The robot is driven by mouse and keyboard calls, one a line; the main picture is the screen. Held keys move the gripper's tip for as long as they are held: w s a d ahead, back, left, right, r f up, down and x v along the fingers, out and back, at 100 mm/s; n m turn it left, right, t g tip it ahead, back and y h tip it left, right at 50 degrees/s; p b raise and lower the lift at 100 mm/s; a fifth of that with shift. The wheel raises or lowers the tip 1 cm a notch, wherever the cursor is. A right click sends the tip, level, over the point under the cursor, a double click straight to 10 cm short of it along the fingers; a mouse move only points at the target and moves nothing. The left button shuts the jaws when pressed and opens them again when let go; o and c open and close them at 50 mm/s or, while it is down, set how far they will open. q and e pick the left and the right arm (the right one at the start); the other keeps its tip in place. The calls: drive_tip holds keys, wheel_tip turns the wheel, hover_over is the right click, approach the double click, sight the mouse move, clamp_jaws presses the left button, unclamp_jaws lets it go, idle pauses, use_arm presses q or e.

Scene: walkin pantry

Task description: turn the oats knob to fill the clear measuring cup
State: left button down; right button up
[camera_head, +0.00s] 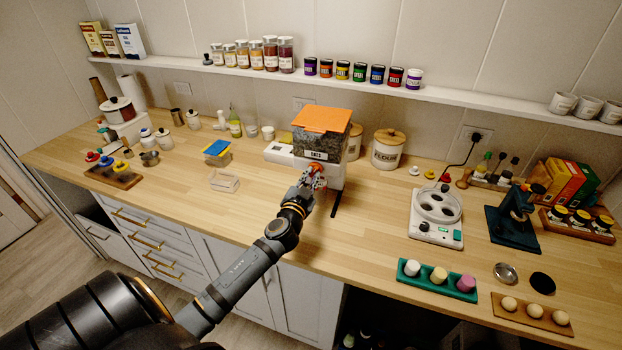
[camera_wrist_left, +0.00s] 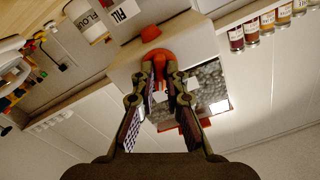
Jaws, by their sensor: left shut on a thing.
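The oats dispenser (camera_head: 322,140) stands on the counter, with an orange lid, a clear bin of grey-looking oats and a white base. Its red-orange knob (camera_wrist_left: 158,58) faces my left gripper in the left wrist view. My left gripper (camera_head: 312,180) is at the dispenser's front, its fingers (camera_wrist_left: 160,70) closed around the knob; in the head view they largely cover it. My right gripper is not in view.
A flour canister (camera_head: 388,150) stands right of the dispenser. A low pale clear-looking holder (camera_head: 224,181) and a blue-topped box (camera_head: 217,152) stand left.

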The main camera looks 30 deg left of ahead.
use_arm(q)
drive_tip(key=m, duration=0.3)
drive_tip(key=shift+m, duration=0.4)
drive_tip(key=m, duration=0.3)
drive_tip(key=shift+m+p, duration=0.3)
drive_tip(key=shift+p, duration=0.05)
drive_tip(key=m+p, duration=0.1)
drive_tip(key=m, duration=0.2)
drive_tip(key=shift+r+m, duration=0.15)
drive_tip(key=shift+m, duration=0.15)
drive_tip(key=m+p, duration=0.1)
drive_tip(key=m, duration=0.2)
drive_tip(key=shift+m, duration=0.3)
drive_tip(key=m+p, duration=0.1)
drive_tip(key=m, duration=0.3)
drive_tip(key=shift+m, duration=0.3)
drive_tip(key=m+p, duration=0.1)
drive_tip(key=m, duration=0.2)
drive_tip(key=shift+m+p, duration=0.3)
drive_tip(key=m+p, duration=0.1)
drive_tip(key=m, duration=0.3)
drive_tip(key=shift+m+p, duration=0.75)
drive_tip(key=shift+m, duration=1.05)
